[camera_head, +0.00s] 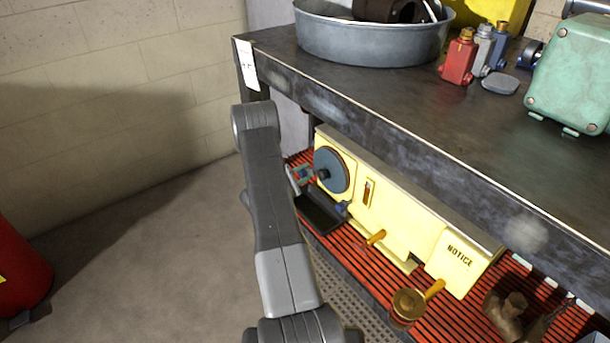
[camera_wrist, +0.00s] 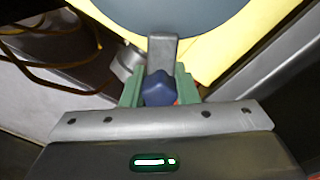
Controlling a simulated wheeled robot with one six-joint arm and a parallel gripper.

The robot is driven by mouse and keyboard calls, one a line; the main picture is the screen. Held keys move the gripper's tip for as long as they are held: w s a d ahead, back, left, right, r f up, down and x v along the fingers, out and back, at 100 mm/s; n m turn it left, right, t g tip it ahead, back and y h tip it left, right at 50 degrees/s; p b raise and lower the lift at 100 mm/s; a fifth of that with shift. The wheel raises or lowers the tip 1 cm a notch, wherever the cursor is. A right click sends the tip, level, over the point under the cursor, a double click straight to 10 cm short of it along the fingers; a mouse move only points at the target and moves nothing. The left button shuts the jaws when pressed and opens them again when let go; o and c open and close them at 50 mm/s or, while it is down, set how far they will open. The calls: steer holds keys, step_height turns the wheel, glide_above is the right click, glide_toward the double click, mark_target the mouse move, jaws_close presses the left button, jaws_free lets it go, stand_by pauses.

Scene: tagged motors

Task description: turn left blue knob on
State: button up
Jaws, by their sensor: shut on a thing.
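A yellow machine (camera_head: 395,225) with a round blue-grey disc (camera_head: 333,160) on its front stands on the lower shelf. In the wrist view, a small dark blue knob (camera_wrist: 160,88) sits between the green fingers of my gripper (camera_wrist: 160,95), below the disc (camera_wrist: 185,14). My gripper is shut on this knob. In the head view my gripper (camera_head: 301,178) is at the left end of the machine, and the knob in it cannot be made out. Another small blue part (camera_head: 342,208) shows below the disc, to the right of my gripper. I cannot tell the held knob's setting.
The dark worktop (camera_head: 420,110) overhangs the machine. A black tray (camera_head: 319,212) lies on the red slatted shelf (camera_head: 345,250) below my gripper. A brass-coloured handled tool (camera_head: 410,303) lies at the front right.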

stand_by(0.3)
steer(key=o, duration=1)
steer(key=p+v, duration=0.2)
steer(key=v, duration=1.2)
steer(key=shift+d, duration=0.1)
steer(key=shift+w, duration=0.1)
